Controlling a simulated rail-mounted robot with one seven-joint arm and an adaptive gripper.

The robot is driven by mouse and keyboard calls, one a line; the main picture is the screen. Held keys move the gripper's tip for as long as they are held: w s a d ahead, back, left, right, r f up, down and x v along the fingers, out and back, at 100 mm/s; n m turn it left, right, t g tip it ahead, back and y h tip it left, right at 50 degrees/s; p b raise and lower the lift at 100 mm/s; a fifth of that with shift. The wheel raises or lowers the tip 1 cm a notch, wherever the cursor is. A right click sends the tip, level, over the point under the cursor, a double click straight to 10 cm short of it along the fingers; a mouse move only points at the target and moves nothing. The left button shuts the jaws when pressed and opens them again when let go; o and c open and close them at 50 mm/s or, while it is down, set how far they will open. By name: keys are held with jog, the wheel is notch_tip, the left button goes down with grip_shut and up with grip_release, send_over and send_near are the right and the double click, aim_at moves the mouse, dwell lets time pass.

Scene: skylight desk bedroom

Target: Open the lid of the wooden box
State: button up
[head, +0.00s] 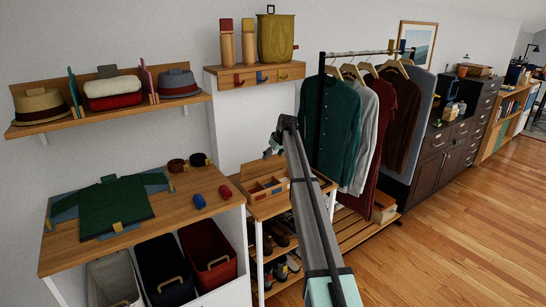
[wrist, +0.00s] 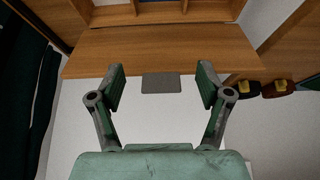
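The wooden box (head: 272,193) sits on the small wooden stand in the head view, and its divided inside shows. In the wrist view the box (wrist: 160,18) is at the top edge. Its lid (wrist: 160,50) is a flat wooden panel swung back from the compartments towards the wall; it also stands behind the box in the head view (head: 258,170). A grey tab (wrist: 160,83) sticks out from the lid's free edge. My gripper (wrist: 160,75) is open, with a finger on each side of the tab and gaps to both. In the head view my gripper (head: 281,135) is above the box, partly hidden.
Hanging clothes (head: 330,120) are close on the right of my arm. A desk (head: 85,240) with a green sweater (head: 115,207) and rolled belts (head: 177,166) is on the left. Shoes (head: 280,238) are below the box.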

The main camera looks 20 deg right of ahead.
jog(key=v, duration=1.2)
